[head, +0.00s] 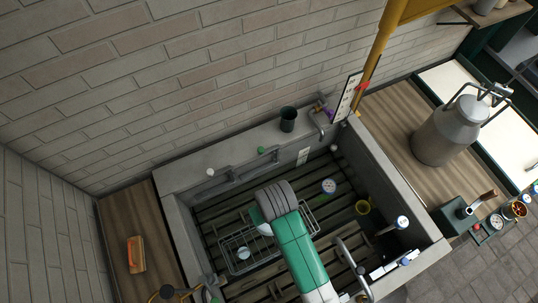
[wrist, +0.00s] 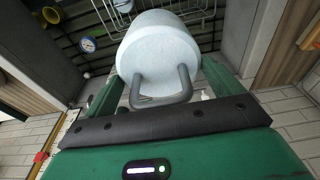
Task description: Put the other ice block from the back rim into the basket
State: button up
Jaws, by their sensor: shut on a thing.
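My gripper (wrist: 163,72) is shut on a pale, whitish cylindrical ice block (wrist: 158,40) with a grey loop handle; a green finger shows on each side. In the head view my arm covers most of the gripper, and a pale rounded piece (head: 265,229), probably this block, shows beside it. The wire basket (head: 228,266) stands in the sink, below and left of the arm. A small whitish item (head: 243,253) shows within its outline. In the wrist view some basket wires (wrist: 103,14) show behind the block. How high the block hangs is unclear.
The sink's back rim (head: 190,178) carries a dark green cup (head: 288,119), a small green item and a white one. A metal churn (head: 448,132) stands on the right counter.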

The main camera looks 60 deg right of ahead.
notch_tip(320, 180, down, 14)
jog(key=shift+r, duration=0.25)
notch_tip(320, 180, down, 32)
jog(key=b, duration=2.6)
jog(key=shift+b, duration=0.35)
jog(key=shift+r, duration=0.1)
jog(key=o, duration=1.7)
notch_tip(320, 180, up, 12)
jog(key=p, duration=1.1)
jog(key=shift+p, duration=0.3)
